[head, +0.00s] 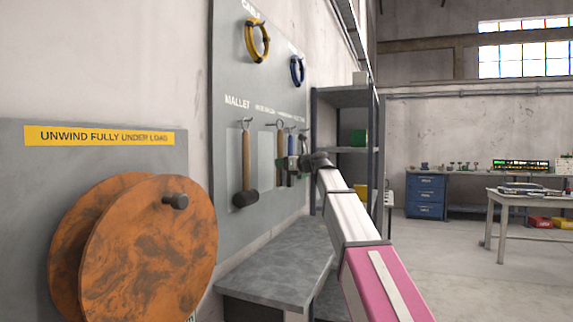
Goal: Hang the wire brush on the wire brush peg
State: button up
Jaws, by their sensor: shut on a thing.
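The wire brush appears to be the upright brown-handled tool (281,150) at the grey tool board, right of the mallet. My gripper (288,162) is shut at this tool, seen from behind and small in the head view. The tool's top is close to a peg and a ring-like shape (281,124), under small lettering that is hard to read. I cannot tell whether its loop is around the peg or only in front of it. Its lower end is partly lost against the board and my gripper.
Yellow (258,42) and blue (297,71) cable coils hang above. A grey bench (280,268) stands below, an orange reel (150,255) at left, shelving (345,97) behind.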

jog(key=shift+w+a+f, duration=0.1)
jog(key=shift+w+a, duration=0.1)
jog(key=shift+a, duration=0.35)
jog(key=shift+w+a, duration=0.2)
jog(key=shift+a, duration=0.3)
jog(key=shift+w+a+f, duration=0.2)
jog(key=shift+a+f, duration=0.25)
jog(key=shift+a, duration=0.2)
jog(key=o, duration=1.1)
jog(key=shift+c, duration=0.2)
